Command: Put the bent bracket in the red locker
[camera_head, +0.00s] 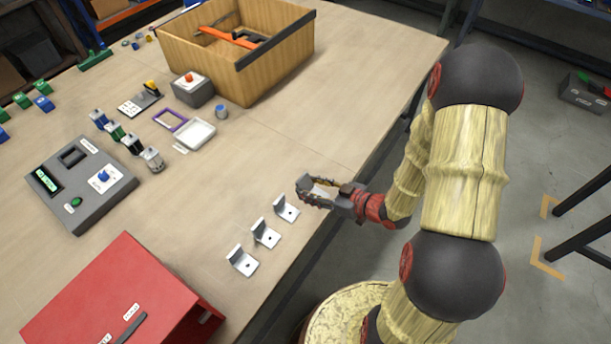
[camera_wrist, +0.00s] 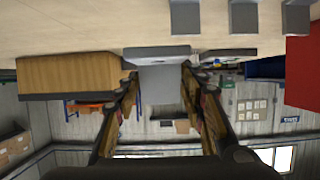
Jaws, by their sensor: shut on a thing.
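My gripper (camera_head: 320,190) is at the table's right edge, shut on a grey metal bracket (camera_wrist: 160,85). In the wrist view the bracket sits between the two fingers, with a flat plate and a wider bar at its top. In the head view the fingers partly hide it. The red locker (camera_head: 105,290) stands at the lower left of the head view, cut off by the frame. It shows labels and a dark handle. The locker is also at the right of the wrist view (camera_wrist: 303,70). I cannot tell whether it is open.
Three similar L-shaped brackets (camera_head: 265,233) stand in a row between my gripper and the locker. A grey control box (camera_head: 82,200), a white tray (camera_head: 194,135) and a wooden crate (camera_head: 275,70) with tools stand farther off. Bare tabletop lies around the row.

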